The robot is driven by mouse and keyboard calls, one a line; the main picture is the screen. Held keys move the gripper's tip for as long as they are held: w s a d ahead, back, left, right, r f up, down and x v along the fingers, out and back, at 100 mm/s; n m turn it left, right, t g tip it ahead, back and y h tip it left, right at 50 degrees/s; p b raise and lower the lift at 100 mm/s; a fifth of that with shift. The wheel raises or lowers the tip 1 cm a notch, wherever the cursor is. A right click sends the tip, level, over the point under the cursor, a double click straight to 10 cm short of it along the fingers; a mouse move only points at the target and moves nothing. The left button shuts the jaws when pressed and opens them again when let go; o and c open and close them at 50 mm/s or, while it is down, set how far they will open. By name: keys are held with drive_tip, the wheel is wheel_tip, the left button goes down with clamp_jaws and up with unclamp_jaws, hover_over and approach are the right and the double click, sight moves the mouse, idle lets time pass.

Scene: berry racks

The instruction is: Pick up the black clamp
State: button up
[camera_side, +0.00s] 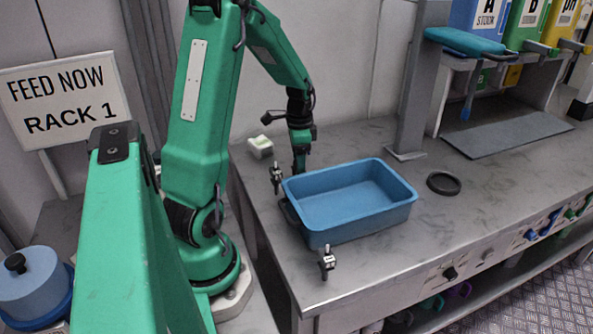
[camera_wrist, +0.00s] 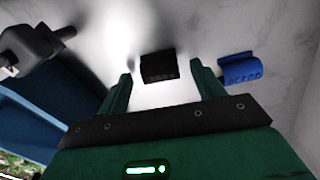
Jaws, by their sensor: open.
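My gripper (camera_side: 300,160) points down behind the back left part of the blue tray in the side view. In the wrist view its two green fingers (camera_wrist: 160,72) are apart, with nothing held between them. A small black piece with a ridged edge, which looks like the black clamp (camera_wrist: 158,66), lies on the pale bench surface, in line with the gap between the fingertips. I cannot tell how far below the tips it is. In the side view I cannot make it out; my gripper and the tray may hide it.
A blue ridged piece (camera_wrist: 240,69) lies right of the black one. The blue tray (camera_side: 352,228) is close; a grey-black fitting (camera_wrist: 32,44) is upper left. Dark fittings stand left (camera_side: 276,177) and in front (camera_side: 327,262) of the tray.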

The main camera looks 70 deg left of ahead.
drive_tip(key=shift+f, duration=0.1)
idle(0.4)
drive_tip(key=c, duration=1)
drive_tip(key=shift+c, duration=0.2)
drive_tip(key=shift+r, duration=0.8)
wheel_tip(320, 180, up, 2)
drive_tip(key=shift+r, duration=0.15)
drive_tip(key=d+r, duration=0.2)
drive_tip(key=d, duration=0.2)
drive_tip(key=w+d+r, duration=0.1)
drive_tip(key=d+r, duration=0.1)
drive_tip(key=d, duration=0.1)
drive_tip(key=d+r, duration=0.3)
drive_tip(key=d, duration=0.1)
drive_tip(key=shift+w+d+r, duration=0.1)
drive_tip(key=shift+w+d, duration=0.2)
drive_tip(key=shift+w, duration=0.1)
